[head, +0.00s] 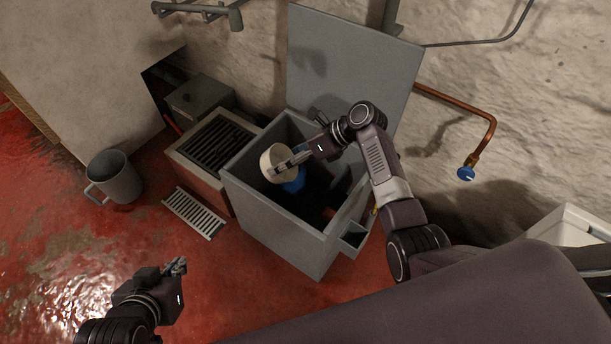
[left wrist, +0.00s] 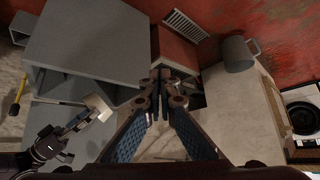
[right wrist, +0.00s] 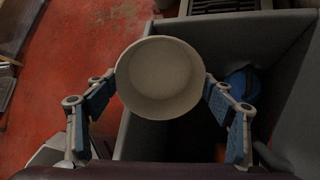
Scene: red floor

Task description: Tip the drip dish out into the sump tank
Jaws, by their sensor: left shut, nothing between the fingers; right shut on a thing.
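The drip dish (head: 272,165), a small round cream-coloured dish, is held over the open grey sump tank (head: 263,213) and tilted on its side. My right gripper (head: 289,167) is shut on it. In the right wrist view the dish (right wrist: 160,78) sits between the two fingers; its face looks plain and pale, and I cannot make out any liquid in it. The tank's inside is dark, with a blue object (head: 294,181) low inside. My left gripper (head: 180,265) is shut and empty above the red floor, well away from the tank; its closed fingers show in the left wrist view (left wrist: 160,85).
The tank's lid (head: 350,60) stands raised against the wall. A grey mug-like bucket (head: 115,178), a slatted grate (head: 194,212) and a grated drain box (head: 216,146) are left of the tank. A copper pipe with a blue valve (head: 466,173) runs right. Floor at front left is clear.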

